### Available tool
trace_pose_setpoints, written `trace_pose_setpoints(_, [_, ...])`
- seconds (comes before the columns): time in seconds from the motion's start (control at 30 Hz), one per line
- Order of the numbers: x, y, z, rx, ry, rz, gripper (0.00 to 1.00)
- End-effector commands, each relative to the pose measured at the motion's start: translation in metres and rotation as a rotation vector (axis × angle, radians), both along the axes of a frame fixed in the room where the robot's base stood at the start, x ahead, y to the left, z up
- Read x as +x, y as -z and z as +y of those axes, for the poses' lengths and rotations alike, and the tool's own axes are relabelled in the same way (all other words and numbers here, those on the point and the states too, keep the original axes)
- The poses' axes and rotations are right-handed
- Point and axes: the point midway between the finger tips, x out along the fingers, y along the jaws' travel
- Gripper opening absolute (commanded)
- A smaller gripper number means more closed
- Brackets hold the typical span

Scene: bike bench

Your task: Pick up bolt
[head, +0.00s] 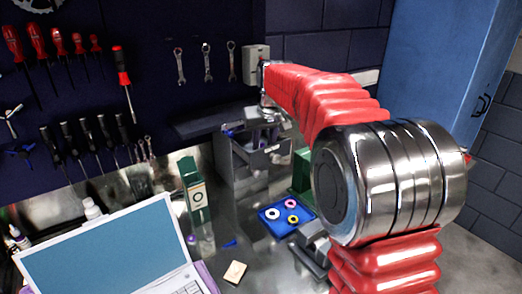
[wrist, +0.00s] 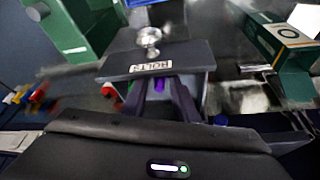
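No bolt can be made out for certain. A grey open container (head: 250,160) stands on the bench in the head view, with small items inside. In the wrist view, a drawer front (wrist: 125,65) has a blurred label and a round metal knob. Behind it lie small coloured pieces, one purple (wrist: 159,85), one red (wrist: 107,89). My gripper (head: 266,115) is over the container. In the wrist view its two dark fingers (wrist: 160,88) are apart and point into the drawer opening. Nothing is seen gripped between them. The drawer's inside is largely hidden.
A blue tray (head: 279,228) with rings lies in front of the container. A green box (head: 195,188) stands to its left. A laptop (head: 115,250) fills the lower left. Tools hang on the dark wall; a blue cabinet (head: 440,70) stands right.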

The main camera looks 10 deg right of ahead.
Motion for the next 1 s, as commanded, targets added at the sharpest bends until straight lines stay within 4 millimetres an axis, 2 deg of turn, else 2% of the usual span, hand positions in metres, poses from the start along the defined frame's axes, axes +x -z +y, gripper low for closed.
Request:
trace_pose_setpoints(0.23, [-0.0002,0.0001,-0.0002,0.000,0.000,0.001,0.26])
trace_pose_setpoints(0.6, [-0.0001,-0.0002,-0.0001,0.000,0.000,0.000,0.00])
trace_pose_setpoints(1.0, [0.0002,-0.0044,0.0001,0.000,0.000,-0.001,0.00])
